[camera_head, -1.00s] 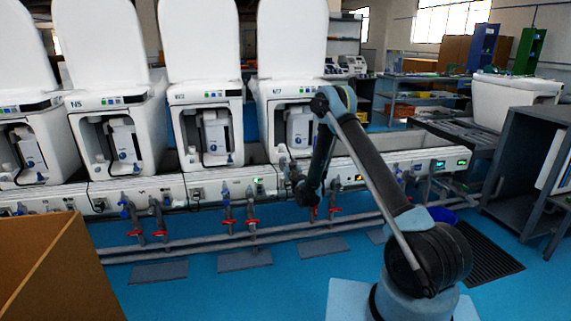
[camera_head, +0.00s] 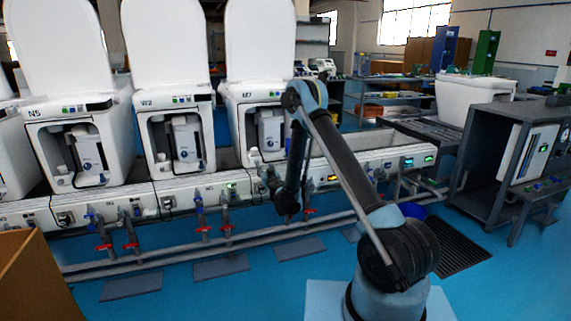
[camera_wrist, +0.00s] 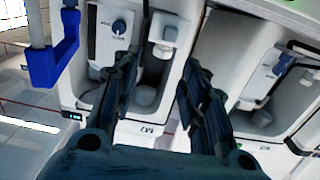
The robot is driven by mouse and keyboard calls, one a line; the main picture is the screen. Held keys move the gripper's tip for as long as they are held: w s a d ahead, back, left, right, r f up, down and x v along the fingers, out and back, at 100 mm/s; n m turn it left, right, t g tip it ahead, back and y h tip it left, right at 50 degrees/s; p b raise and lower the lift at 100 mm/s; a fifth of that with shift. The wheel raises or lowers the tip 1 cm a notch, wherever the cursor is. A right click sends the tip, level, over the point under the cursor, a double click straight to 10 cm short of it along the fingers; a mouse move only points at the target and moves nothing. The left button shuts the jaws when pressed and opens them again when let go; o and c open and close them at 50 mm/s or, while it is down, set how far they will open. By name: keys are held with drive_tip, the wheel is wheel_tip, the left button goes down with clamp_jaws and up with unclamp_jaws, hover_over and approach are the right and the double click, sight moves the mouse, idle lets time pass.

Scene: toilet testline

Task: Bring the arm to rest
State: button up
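My arm is folded, with its elbow raised and its forearm hanging down in front of the row of toilets. In the head view my gripper (camera_head: 286,208) is a small dark shape at the lower end of the forearm, close to the front of the white test bench (camera_head: 240,190). In the wrist view my gripper (camera_wrist: 158,75) has its two dark fingers apart with nothing between them. Past the fingers is the toilet marked M7 (camera_wrist: 150,128), with a white unit with a round knob (camera_wrist: 120,26) in its opening.
Pipes with red valves (camera_head: 204,229) run low along the bench. A brown box (camera_head: 35,275) stands at the lower left. A grey cabinet (camera_head: 490,155) stands at the right, with a dark floor grate (camera_head: 460,248) near it. Blue floor lies open in front of the pipes.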

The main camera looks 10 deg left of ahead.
drive_tip(key=w+d+r+m+h, duration=0.1)
drive_tip(key=d+r+m+h, duration=0.4)
drive_tip(key=d+r, duration=1.15)
drive_tip(key=s+d+r+m+g+h, duration=0.1)
drive_tip(key=s+d+r+g+h, duration=0.15)
drive_tip(key=s+d, duration=0.55)
drive_tip(key=s+d+r+g+h, duration=0.2)
drive_tip(key=s+d+r+h, duration=0.15)
drive_tip(key=d, duration=0.85)
drive_tip(key=s+d+f+g, duration=0.15)
drive_tip(key=s+d, duration=0.35)
drive_tip(key=s, duration=0.6)
drive_tip(key=s+d+f+g, duration=0.1)
drive_tip(key=s+d+g, duration=0.25)
drive_tip(key=s, duration=0.75)
drive_tip(key=s+f+g+y, duration=0.2)
drive_tip(key=s+f, duration=0.2)
drive_tip(key=s, duration=0.8)
drive_tip(key=s+a+f+n+g+y, duration=0.1)
drive_tip(key=s+f, duration=0.3)
drive_tip(key=s, duration=0.8)
drive_tip(key=shift+s+f+g+y, duration=0.2)
drive_tip(key=shift+f+g+y, duration=0.2)
drive_tip(key=shift+g, duration=0.35)
